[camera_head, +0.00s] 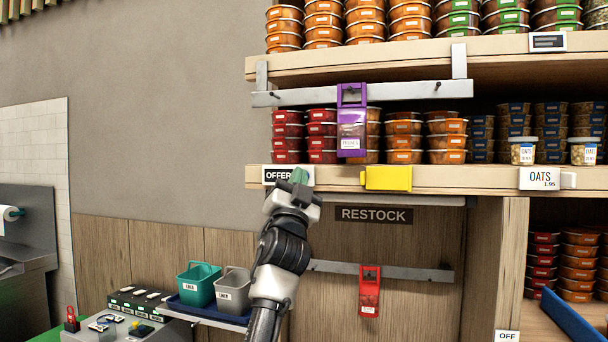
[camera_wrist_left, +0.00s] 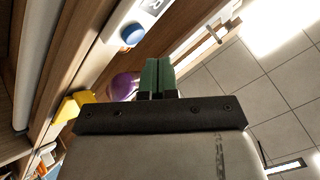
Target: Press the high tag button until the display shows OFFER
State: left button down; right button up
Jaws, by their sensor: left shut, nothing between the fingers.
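The high tag (camera_head: 276,177) is on the front edge of the upper shelf, at its left end. Its dark display reads OFFER. My left gripper (camera_head: 299,175) is shut and empty, with its green fingertips just right of the display. The tag's button is hidden behind the gripper in the head view. In the left wrist view a round blue button (camera_wrist_left: 132,35) shows beside the white tag, up and left of the shut green fingers (camera_wrist_left: 157,72). They look apart there; the depth of the gap is unclear. My right gripper is not in view.
A yellow block (camera_head: 388,178) sits on the shelf edge to the right, with an OATS tag (camera_head: 539,178) farther along. A purple scoop (camera_head: 351,130) hangs above from a rail. A red scoop (camera_head: 369,290) hangs below. Teal (camera_head: 197,285) and grey bins (camera_head: 232,290) stand lower left.

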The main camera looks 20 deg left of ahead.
pick_arm(q)
jog(key=shift+s+p, duration=0.85)
jog(key=shift+s, duration=1.2)
jog(key=s+p, duration=0.2)
jog(key=s, duration=0.4)
jog(key=shift+w+a+f, duration=0.1)
